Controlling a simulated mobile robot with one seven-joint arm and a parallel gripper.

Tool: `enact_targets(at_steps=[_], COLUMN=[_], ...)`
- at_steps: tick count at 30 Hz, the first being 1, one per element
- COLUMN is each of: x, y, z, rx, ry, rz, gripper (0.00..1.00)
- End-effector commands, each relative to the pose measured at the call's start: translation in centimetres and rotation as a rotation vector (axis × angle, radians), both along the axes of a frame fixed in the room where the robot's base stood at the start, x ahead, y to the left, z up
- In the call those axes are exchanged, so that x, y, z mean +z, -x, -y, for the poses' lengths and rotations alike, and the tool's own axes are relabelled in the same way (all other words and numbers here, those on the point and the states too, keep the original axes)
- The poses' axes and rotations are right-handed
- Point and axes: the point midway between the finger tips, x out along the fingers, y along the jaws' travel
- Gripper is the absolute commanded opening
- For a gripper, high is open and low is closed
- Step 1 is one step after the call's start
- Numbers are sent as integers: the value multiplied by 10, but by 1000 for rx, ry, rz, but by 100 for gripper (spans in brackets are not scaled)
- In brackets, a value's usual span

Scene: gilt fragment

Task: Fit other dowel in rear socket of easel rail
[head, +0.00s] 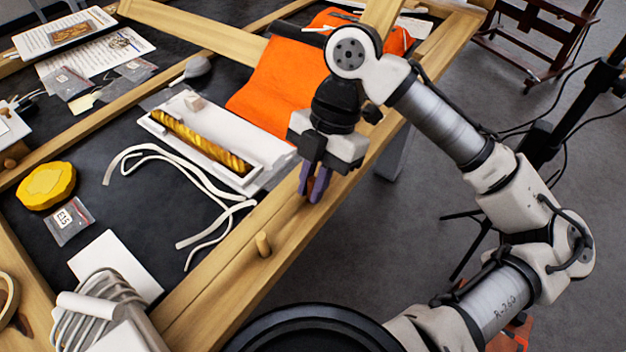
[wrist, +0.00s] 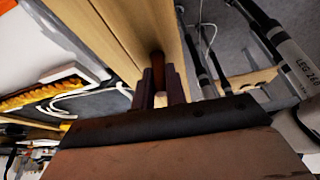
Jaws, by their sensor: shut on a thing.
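The easel rail (head: 205,299) is a long pale wooden beam running diagonally along the table's right side; it also shows in the wrist view (wrist: 125,35). One short wooden dowel (head: 263,244) stands upright in the rail, nearer the camera. My gripper (head: 313,195), with purple fingers, is farther along, pointing down at the rail. In the wrist view my gripper (wrist: 158,88) is shut on the other dowel (wrist: 158,72), a brown peg between the fingers. Its far end meets or nearly meets the rail at a dark spot. I cannot tell whether it sits in the rear socket, which is hidden.
A white tray with a gilt fragment (head: 203,144) lies left of my gripper, with loose white straps (head: 190,185) beside it. An orange cloth (head: 278,80) lies behind. A yellow lump (head: 46,185) is at the far left. Open floor (head: 440,120) lies right of the rail.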

Motion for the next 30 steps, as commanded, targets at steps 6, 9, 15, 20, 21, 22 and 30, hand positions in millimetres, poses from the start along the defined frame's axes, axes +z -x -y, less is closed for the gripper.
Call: enact_targets(at_steps=[6, 9, 15, 20, 21, 22, 30], x=[-1, -3, -3, -3, -3, -3, 15], y=[0, 0, 0, 0, 0, 0, -6], z=[0, 0, 0, 0, 0, 0, 4], rx=[0, 0, 0, 0, 0, 0, -1], ry=[-1, -1, -1, -1, -1, -1, -3], rz=[1, 1, 1, 1, 1, 1, 1], gripper=[0, 0, 33, 35, 35, 35, 35])
